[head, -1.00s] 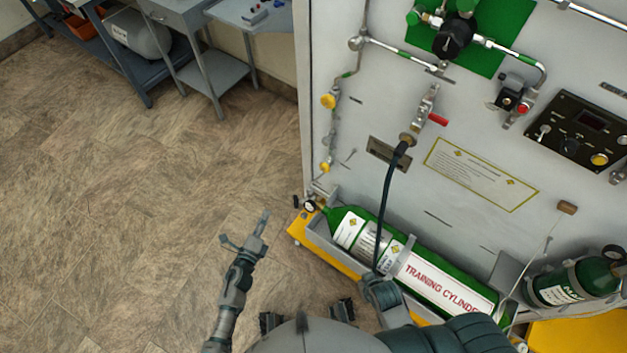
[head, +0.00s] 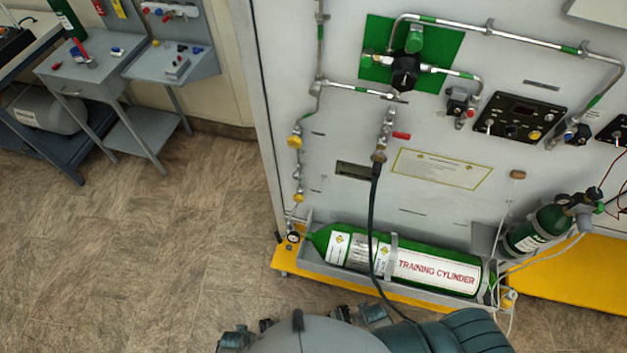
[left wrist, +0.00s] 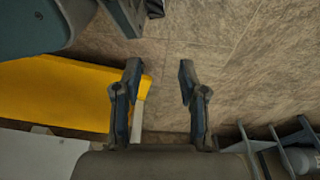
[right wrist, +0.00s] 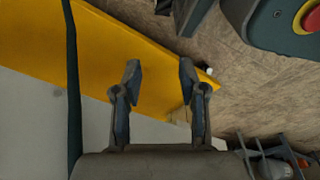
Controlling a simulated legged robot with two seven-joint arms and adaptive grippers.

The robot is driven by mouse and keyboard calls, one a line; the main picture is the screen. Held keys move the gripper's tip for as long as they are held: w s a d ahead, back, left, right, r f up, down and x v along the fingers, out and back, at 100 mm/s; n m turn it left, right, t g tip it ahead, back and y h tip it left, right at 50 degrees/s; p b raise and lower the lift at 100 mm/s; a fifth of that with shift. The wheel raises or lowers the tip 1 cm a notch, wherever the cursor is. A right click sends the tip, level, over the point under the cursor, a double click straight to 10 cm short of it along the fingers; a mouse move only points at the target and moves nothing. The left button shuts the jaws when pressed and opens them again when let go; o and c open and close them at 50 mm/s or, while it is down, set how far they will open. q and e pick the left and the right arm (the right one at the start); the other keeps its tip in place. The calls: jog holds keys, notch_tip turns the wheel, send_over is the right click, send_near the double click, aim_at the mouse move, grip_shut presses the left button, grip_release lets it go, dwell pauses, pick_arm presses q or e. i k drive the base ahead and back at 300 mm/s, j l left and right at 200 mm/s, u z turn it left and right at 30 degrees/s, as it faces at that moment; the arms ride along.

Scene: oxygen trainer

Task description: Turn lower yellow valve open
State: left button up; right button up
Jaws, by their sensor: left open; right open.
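The lower yellow valve (head: 299,197) is a small yellow handle on a thin vertical pipe at the left of the grey panel in the head view. The upper yellow valve (head: 295,141) sits above it on the same pipe. My left gripper (left wrist: 160,70) is open and empty over the floor in the left wrist view. My right gripper (right wrist: 160,70) is open and empty in front of the yellow base in the right wrist view. Neither wrist view shows a yellow valve. In the head view neither gripper's fingers can be made out clearly.
The green training cylinder (head: 440,268) lies in a tray below the valves. A dark hose (head: 371,235) hangs from the panel in front of it. The yellow base (head: 590,270) sticks out at floor level. A grey workbench (head: 95,85) stands back left. Open floor lies left of the panel.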

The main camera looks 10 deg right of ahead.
aim_at(297, 197)
jog(key=i+j+z, duration=0.25)
jog(key=z, duration=0.15)
jog(key=i+j+z, duration=0.2)
jog(key=j+z, duration=0.15)
jog(key=i+j+z, duration=0.15)
jog(key=j+z, duration=0.25)
jog(key=i+j+z, duration=0.1)
jog(key=j+z, duration=0.7)
jog(key=j, duration=0.2)
jog(key=j+z, duration=0.35)
jog(key=j, duration=0.1)
